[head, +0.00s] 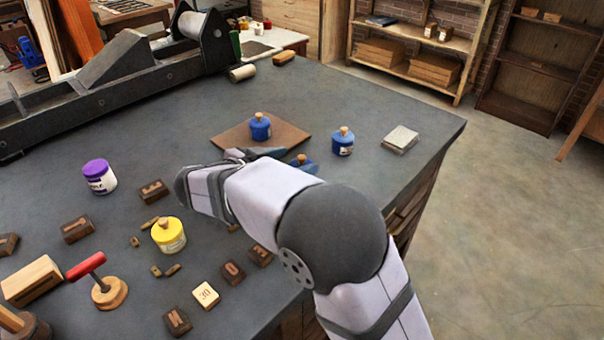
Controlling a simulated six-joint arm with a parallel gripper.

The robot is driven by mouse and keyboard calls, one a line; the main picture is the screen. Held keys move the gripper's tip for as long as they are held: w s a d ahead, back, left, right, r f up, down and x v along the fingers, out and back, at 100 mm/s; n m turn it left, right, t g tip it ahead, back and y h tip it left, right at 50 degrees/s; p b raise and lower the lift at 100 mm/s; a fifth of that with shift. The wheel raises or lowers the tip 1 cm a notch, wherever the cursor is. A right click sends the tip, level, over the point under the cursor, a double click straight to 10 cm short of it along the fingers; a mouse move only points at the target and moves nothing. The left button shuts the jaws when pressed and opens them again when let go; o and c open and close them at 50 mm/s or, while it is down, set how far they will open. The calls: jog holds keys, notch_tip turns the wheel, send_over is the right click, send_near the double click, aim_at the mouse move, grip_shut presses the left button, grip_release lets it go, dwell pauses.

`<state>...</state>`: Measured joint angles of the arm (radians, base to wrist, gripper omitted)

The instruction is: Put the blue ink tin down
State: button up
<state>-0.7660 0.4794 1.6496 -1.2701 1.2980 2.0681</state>
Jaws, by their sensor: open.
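Three blue ink tins with cork-coloured knobs show in the head view. One blue tin (260,128) stands upright on a brown board (226,138). Another blue tin (342,146) stands upright on the grey bench to its right. A third blue tin (311,167) is mostly hidden behind my arm, so I cannot tell what it rests on. My gripper (254,153) is open at the near edge of the board, just in front of the tin on it. My arm hides part of the jaws, and I see nothing held between them.
A purple-lidded tin (100,177) and a yellow tin (169,236) stand on the left, among several wooden type blocks. A red-handled tool (98,279) stands at the front left. A pale block (400,139) lies near the bench's right edge. A press (120,75) fills the back left.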

aim_at(297, 165)
notch_tip(297, 165, down, 2)
jog(key=shift+w+a+f, duration=0.1)
jog(key=shift+w+f, duration=0.05)
jog(key=shift+d, duration=0.25)
jog(key=shift+p+x, duration=0.35)
jog(key=shift+x, duration=0.55)
jog(key=shift+w+d+f+p, duration=0.15)
jog(key=shift+w+d+p, duration=0.25)
jog(key=shift+p+x, duration=0.7)
jog(key=shift+x, duration=1.3)
jog(key=c, duration=1.5)
jog(key=shift+o, duration=0.2)
